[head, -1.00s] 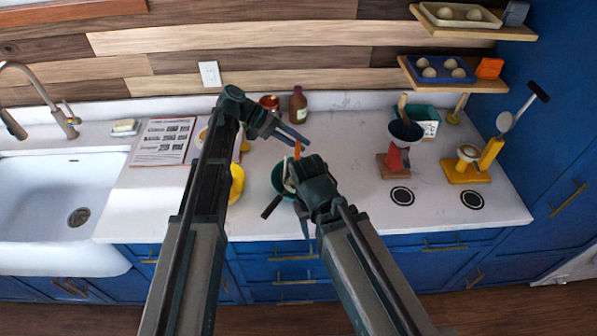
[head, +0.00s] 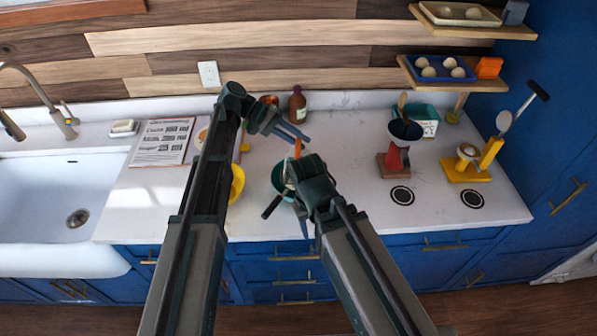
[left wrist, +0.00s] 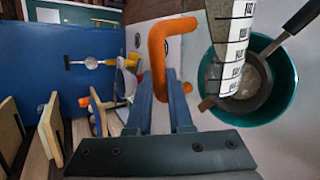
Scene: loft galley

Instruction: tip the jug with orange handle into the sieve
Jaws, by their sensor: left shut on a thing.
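My left gripper (head: 296,137) is shut on the orange handle (head: 298,148) of the jug. In the left wrist view the handle (left wrist: 157,60) stands between the fingers. The jug (left wrist: 236,45), with black marks on a white scale, is above the sieve (left wrist: 259,82). Its lower end overlaps the sieve's bowl in that view; I cannot tell if they touch. Something pale shows inside the sieve. The sieve sits over a teal bowl (left wrist: 284,103), its black handle pointing out. My right gripper (head: 305,215) is beside the bowl in the head view, its fingers mostly hidden.
A yellow bowl (head: 237,184) stands left of the teal bowl, partly behind my left arm. A brown bottle (head: 297,105) is behind. A red stand with a dark funnel (head: 404,131) and a yellow stand (head: 466,172) are to the right. Counter between is clear.

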